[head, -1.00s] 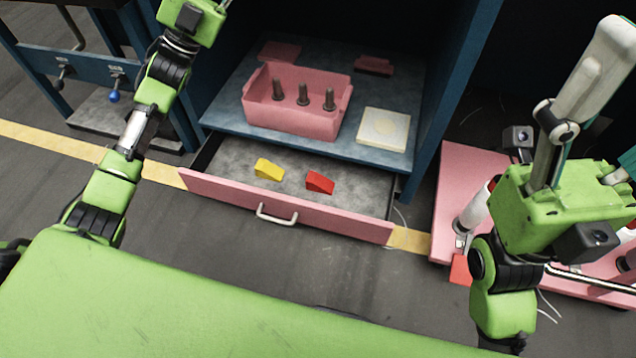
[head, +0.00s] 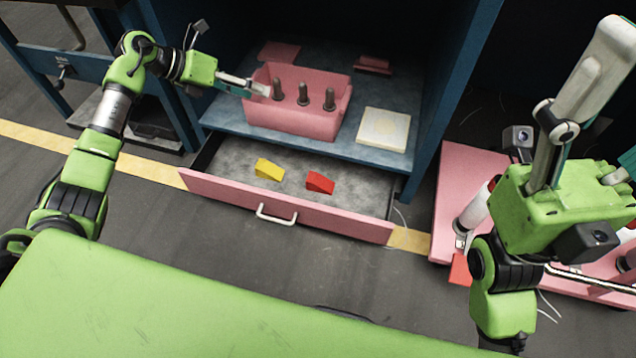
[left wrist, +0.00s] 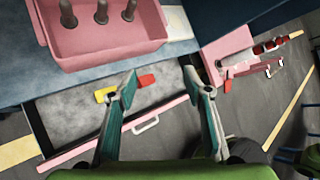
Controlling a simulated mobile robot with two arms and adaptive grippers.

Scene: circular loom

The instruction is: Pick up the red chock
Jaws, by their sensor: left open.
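The red chock (head: 320,183) is a small wedge lying in the open drawer (head: 225,195), right of a yellow chock (head: 269,169). My left gripper (head: 262,90) is open and empty, at the left end of the pink bin above the drawer. In the left wrist view, the red chock (left wrist: 146,81) shows between the two spread fingers (left wrist: 160,79) but lies well beyond them, and the yellow chock (left wrist: 103,95) is partly covered by the left finger. My right gripper (head: 580,130) points up at the right edge, partly out of frame.
The pink bin (head: 290,125) with several dark pegs stands on the blue shelf above the drawer, beside a pale square plate (head: 384,129). Cabinet walls flank the shelf. A pink cart (head: 465,165) stands at the right. The drawer floor around the chocks is clear.

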